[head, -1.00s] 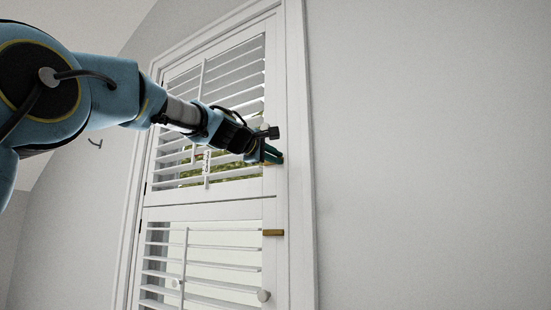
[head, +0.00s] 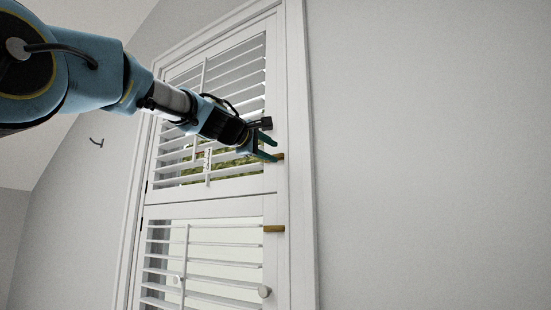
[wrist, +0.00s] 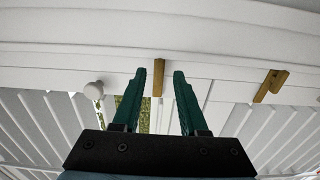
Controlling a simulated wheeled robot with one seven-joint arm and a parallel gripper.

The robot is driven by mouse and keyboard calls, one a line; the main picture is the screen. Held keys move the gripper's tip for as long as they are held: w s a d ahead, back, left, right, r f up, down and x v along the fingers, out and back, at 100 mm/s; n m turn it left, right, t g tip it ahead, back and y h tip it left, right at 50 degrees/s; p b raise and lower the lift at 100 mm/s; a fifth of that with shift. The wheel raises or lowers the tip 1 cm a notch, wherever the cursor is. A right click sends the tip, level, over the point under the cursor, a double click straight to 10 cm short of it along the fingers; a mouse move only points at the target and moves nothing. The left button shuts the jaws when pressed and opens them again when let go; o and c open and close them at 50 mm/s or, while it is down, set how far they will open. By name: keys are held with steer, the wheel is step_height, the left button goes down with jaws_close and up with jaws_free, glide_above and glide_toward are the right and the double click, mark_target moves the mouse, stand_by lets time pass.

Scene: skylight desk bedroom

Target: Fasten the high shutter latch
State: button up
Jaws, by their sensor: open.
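The high shutter latch (head: 280,156) is a small brass bar at the right edge of the upper white shutter (head: 228,187). In the wrist view the same bar (wrist: 159,78) lies between my fingertips, nearer the left one, and reaches across the seam by the frame. My gripper (head: 272,150) is open, with green fingers pointing at the frame; in the wrist view its fingers (wrist: 160,73) stand apart on either side of the bar. I see no grip on it. In the head view a finger partly hides the latch's left end.
A second brass latch (head: 274,229) sits lower, on the lower shutter's edge; it is at right in the wrist view (wrist: 268,87). A round white knob (wrist: 93,90) projects left of my fingers there. The lower shutter has a knob (head: 264,292). The right wall (head: 430,170) is bare.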

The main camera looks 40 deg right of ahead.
steer(key=b+v, duration=0.2)
steer(key=v, duration=0.5)
steer(key=shift+a+b, duration=0.3)
steer(key=shift+a, duration=0.05)
